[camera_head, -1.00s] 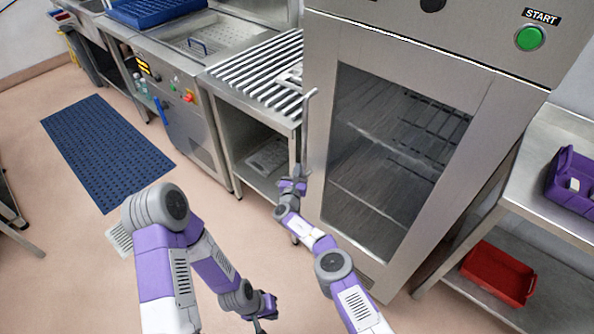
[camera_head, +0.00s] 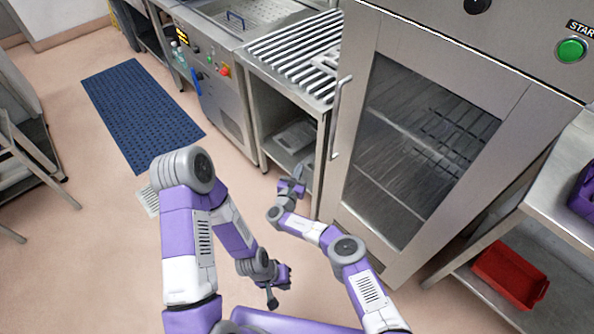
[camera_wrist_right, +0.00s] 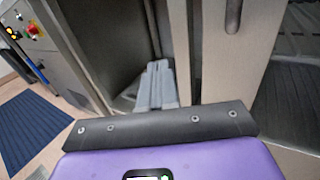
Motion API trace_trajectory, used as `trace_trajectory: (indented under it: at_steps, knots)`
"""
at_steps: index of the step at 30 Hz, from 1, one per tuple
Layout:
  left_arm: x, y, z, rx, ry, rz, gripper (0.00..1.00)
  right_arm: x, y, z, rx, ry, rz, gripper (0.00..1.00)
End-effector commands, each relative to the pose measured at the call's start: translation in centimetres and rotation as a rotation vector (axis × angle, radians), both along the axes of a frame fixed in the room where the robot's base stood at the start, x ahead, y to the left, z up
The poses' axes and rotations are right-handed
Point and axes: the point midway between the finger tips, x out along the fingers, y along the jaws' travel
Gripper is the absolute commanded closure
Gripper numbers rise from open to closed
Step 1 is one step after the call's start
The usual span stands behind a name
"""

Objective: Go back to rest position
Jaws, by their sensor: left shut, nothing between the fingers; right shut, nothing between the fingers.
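My left gripper (camera_head: 271,297) hangs low in front of my body over the pink floor. It is shut and empty, and touches nothing. My right gripper (camera_head: 298,172) points away from me, beside the left edge of the oven-like cabinet (camera_head: 355,185). It is shut and empty; its closed grey fingers also show in the right wrist view (camera_wrist_right: 157,85). In the head view it appears left of and below the cabinet's vertical door handle (camera_head: 337,115), apart from it. The cabinet's glass door looks closed, with wire racks visible behind it.
A steel bench with a slatted top (camera_head: 292,55) and a lower shelf stands left of the cabinet. A control panel unit (camera_head: 215,90) is further left. A blue mat (camera_head: 143,115) lies on open floor. At right, a steel table holds a red crate (camera_head: 510,275) on its lower shelf.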

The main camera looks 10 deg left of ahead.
Motion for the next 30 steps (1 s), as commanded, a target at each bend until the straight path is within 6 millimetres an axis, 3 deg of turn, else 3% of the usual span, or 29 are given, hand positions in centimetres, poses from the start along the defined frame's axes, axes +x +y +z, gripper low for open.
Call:
trace_trajectory:
  at_steps: [11, 14, 17, 21, 23, 27, 30]
  knots:
    - [0.0, 0.0, 0.0, 0.0, 0.0, 0.0, 1.0, -0.7, 0.7, 0.1, 0.0, -0.004, 0.009, 1.0]
    - [0.0, 0.0, 0.0, 0.0, 0.0, 0.0, 1.0, -0.5, 2.2, 1.6, -0.002, -0.048, 0.087, 1.0]
    - [0.0, 0.0, 0.0, 0.0, 0.0, 0.0, 1.0, -1.0, 5.6, 4.7, -0.017, -0.14, 0.273, 1.0]
    - [0.0, 0.0, 0.0, 0.0, 0.0, 0.0, 1.0, -4.8, 11.9, 8.8, -0.093, -0.278, 0.666, 1.0]
    - [0.0, 0.0, 0.0, 0.0, 0.0, 0.0, 1.0, -7.5, 14.0, 9.5, -0.146, -0.316, 0.839, 1.0]
    - [0.0, 0.0, 0.0, 0.0, 0.0, 0.0, 1.0, -14.8, 16.3, 8.5, -0.314, -0.351, 1.216, 1.0]
    - [0.0, 0.0, 0.0, 0.0, 0.0, 0.0, 1.0, -20.0, 15.6, 6.1, -0.469, -0.334, 1.455, 1.0]
